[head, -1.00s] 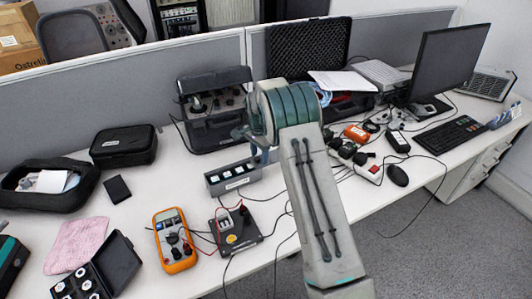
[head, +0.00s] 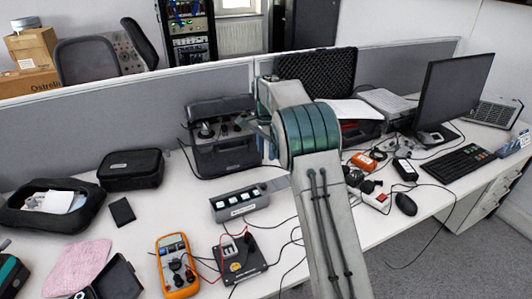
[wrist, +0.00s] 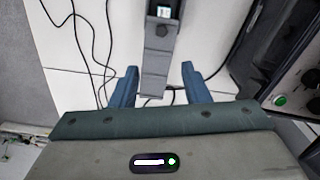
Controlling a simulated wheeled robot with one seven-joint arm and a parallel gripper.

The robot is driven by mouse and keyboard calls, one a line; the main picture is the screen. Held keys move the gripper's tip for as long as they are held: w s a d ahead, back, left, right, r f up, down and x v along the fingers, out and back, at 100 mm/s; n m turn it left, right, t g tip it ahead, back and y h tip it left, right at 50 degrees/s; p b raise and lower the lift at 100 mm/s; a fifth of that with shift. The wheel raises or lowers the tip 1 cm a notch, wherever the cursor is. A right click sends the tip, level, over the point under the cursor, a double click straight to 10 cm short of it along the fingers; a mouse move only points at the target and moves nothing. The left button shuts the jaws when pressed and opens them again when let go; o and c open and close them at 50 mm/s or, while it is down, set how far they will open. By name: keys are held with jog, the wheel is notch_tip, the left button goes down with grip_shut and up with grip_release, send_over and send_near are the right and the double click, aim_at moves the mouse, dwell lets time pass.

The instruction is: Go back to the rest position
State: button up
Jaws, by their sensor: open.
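My gripper (wrist: 158,75) is open in the wrist view, its two blue fingers apart with nothing held between them. Below and between them lies part of the grey box with small displays (wrist: 160,40). In the head view that box (head: 240,202) stands on the white table, left of my arm. My gripper is mostly hidden beside the green joint of my arm in the head view, near the black case device.
A black case device (head: 222,150) stands behind the grey box. An orange multimeter (head: 177,268) and a black terminal box (head: 238,258) with cables lie in front. A monitor (head: 449,95), keyboard (head: 458,162) and mouse (head: 406,204) are at right.

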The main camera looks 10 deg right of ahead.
jog(key=s+d+r+n+t, duration=0.1)
jog(key=s+d+r+n, duration=0.15)
jog(key=s+r, duration=0.45)
jog(key=s+d+r+n+t, duration=0.1)
jog(key=s+d+r+n, duration=0.15)
jog(key=s, duration=0.85)
jog(key=s+f+n, duration=0.1)
jog(key=s+n, duration=0.2)
jog(key=s, duration=0.7)
jog(key=s+d+f+n, duration=0.1)
jog(key=s+f+n, duration=0.1)
jog(key=s, duration=0.8)
jog(key=shift+s+n+t, duration=0.3)
jog(key=shift+n+t, duration=0.1)
jog(key=shift+n, duration=0.1)
jog(key=shift+s+f, duration=0.3)
jog(key=shift+s, duration=0.05)
jog(key=c, duration=0.3)
jog(key=shift+s+f, duration=0.1)
jog(key=shift+s, duration=0.05)
jog(key=c, duration=0.6)
jog(key=shift+d, duration=0.1)
grip_shut()
